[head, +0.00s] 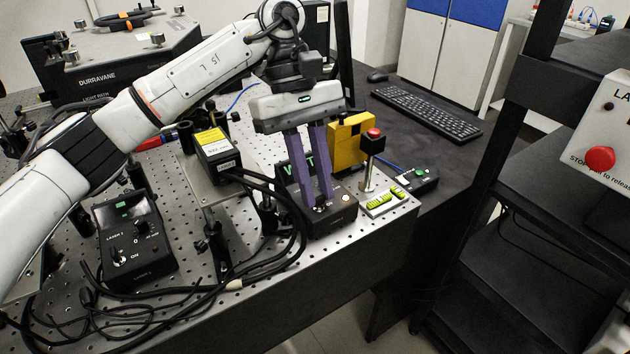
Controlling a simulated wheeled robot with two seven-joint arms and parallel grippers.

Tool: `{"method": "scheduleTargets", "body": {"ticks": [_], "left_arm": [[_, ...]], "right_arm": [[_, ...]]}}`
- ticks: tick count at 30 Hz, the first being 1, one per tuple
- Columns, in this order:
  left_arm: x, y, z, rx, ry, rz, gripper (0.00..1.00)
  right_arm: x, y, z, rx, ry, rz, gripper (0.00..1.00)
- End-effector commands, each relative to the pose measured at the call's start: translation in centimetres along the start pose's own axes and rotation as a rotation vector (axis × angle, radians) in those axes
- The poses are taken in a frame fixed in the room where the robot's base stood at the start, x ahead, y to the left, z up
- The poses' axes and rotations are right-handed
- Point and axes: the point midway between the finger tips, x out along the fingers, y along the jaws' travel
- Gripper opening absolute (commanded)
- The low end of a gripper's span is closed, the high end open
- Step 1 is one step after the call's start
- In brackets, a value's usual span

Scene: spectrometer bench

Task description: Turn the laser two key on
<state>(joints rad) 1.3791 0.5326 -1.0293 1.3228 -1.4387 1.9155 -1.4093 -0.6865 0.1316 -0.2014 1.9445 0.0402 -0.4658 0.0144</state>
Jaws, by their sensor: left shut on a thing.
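My left gripper (321,205) reaches down from above onto a black control box (328,222) near the front right of the perforated bench. Its two long purple fingers are shut on a small key on the box's top face. The fingertips hide most of the key, so I cannot tell which way it is turned. The box has a green display, partly covered by the fingers, and a pale lit lamp to the right of the fingertips. A similar black box marked LASER 1 (135,240) stands further left with a green display. My right gripper is not in view.
A laser head with a yellow label (215,150) stands left of the gripper, with black cables (275,195) looping beside the box. A yellow block (350,143), a red-topped post (373,140) and a small level tray (385,202) stand close on the right. A keyboard (425,112) lies behind.

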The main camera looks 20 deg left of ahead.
Motion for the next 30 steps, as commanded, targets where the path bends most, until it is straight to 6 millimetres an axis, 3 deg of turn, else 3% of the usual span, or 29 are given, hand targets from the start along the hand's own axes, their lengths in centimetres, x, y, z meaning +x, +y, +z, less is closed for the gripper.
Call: {"method": "scheduleTargets", "body": {"ticks": [3,4,7,15,19,30], "left_arm": [[-0.2,0.1,0.0,0.002,0.002,0.004,0.0],[-0.2,0.1,0.0,0.001,0.002,0.004,0.22],[-0.1,0.1,0.0,0.001,0.001,0.003,0.36],[-0.1,0.0,0.0,0.0,0.001,0.002,0.36],[-1.1,0.1,0.0,0.0,0.002,0.003,0.36],[-8.3,0.0,0.1,-0.002,0.003,0.005,0.36]], "right_arm": [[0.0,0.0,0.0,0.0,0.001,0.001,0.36],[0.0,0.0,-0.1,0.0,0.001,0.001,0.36],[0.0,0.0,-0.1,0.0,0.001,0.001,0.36],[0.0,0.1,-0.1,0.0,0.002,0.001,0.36],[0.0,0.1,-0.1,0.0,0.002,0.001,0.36],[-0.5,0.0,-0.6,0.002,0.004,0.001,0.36]]}}
